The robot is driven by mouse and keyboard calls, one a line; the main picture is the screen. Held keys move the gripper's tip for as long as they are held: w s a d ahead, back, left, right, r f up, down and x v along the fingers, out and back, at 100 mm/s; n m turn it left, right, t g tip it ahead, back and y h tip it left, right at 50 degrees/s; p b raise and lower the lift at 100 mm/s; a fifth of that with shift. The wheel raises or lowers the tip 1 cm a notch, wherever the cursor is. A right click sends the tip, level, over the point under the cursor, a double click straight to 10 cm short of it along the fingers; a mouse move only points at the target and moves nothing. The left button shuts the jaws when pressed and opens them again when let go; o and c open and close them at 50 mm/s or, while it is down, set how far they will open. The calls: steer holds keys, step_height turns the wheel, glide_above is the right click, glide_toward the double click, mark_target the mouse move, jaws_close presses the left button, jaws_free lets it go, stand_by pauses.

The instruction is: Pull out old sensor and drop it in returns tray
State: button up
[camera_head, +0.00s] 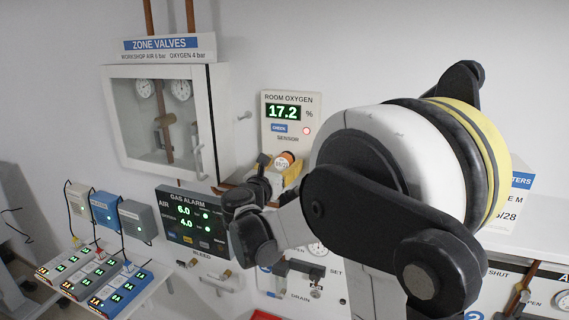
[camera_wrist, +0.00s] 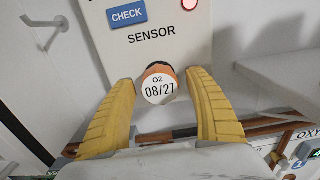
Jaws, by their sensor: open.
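The old sensor (camera_wrist: 158,84) is a round cap with a white face marked "O2 08/27" and an orange rim. It sits in the front of the white room oxygen unit, below the word SENSOR. The sensor (camera_head: 285,158) also shows in the head view. My gripper (camera_wrist: 161,80) is open, with one yellow finger on each side of the sensor and visible gaps between. In the head view my gripper (camera_head: 284,177) is partly hidden by my own arm. The returns tray cannot be identified for sure; a red edge (camera_head: 265,315) shows at the bottom of the head view.
The room oxygen unit (camera_head: 290,117) reads 17.2 % with a red light lit. A zone valves cabinet (camera_head: 160,120) stands out from the wall at left. The gas alarm panel (camera_head: 190,218) is below it. A copper pipe (camera_wrist: 180,132) runs behind the fingers.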

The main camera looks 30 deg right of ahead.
jaws_close()
steer(key=shift+a, duration=0.1)
stand_by(0.4)
steer(key=v, duration=0.7)
steer(key=shift+b, duration=0.35)
stand_by(0.7)
steer(key=shift+s, duration=0.1)
